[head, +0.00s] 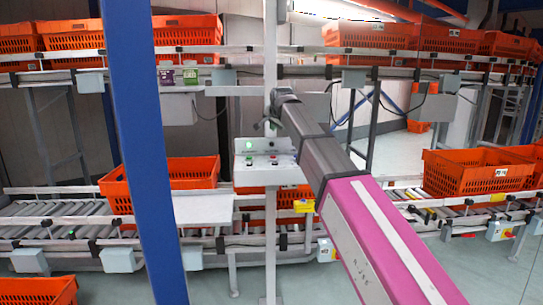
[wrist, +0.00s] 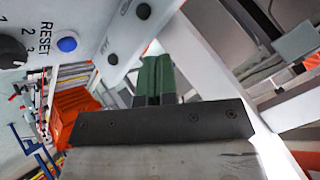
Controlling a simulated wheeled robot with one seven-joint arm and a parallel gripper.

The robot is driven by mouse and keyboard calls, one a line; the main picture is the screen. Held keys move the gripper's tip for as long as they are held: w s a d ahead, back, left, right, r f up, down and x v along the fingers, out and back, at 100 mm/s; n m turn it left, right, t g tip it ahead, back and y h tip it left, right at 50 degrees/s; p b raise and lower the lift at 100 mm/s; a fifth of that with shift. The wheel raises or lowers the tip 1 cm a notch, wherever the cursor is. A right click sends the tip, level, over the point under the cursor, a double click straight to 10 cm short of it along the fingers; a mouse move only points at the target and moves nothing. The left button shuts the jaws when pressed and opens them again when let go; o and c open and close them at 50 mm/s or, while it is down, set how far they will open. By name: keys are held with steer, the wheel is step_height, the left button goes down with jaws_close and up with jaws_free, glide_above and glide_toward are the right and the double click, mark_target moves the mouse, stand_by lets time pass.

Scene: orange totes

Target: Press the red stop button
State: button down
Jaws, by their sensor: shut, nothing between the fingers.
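A pale control box (head: 262,176) is mounted on a grey post in the middle of the head view. It has a lit green lamp (head: 249,145) and a small red button (head: 273,158) on its face. My gripper (head: 268,125) is at the end of my arm, just above the box, small and partly hidden there. In the wrist view my gripper (wrist: 155,75) is shut and empty, with greenish fingers. Beside it is a pale panel (wrist: 90,20) with a blue button, a black knob and "RESET" lettering. I cannot make out the red button in the wrist view.
A blue upright (head: 145,150) stands left of the box. Roller conveyors with orange totes (head: 470,172) run behind on both sides. Upper shelves carry more totes (head: 185,33). The grey post (head: 270,60) rises behind my gripper.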

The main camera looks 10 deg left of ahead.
mark_target(274, 157)
steer(key=shift+f, duration=0.15)
steer(key=shift+f, duration=4.3)
steer(key=shift+f, duration=0.2)
steer(key=shift+f, duration=0.2)
steer(key=shift+f, duration=0.45)
steer(key=shift+r, duration=0.85)
steer(key=shift+r, duration=0.15)
steer(key=shift+r, duration=2.35)
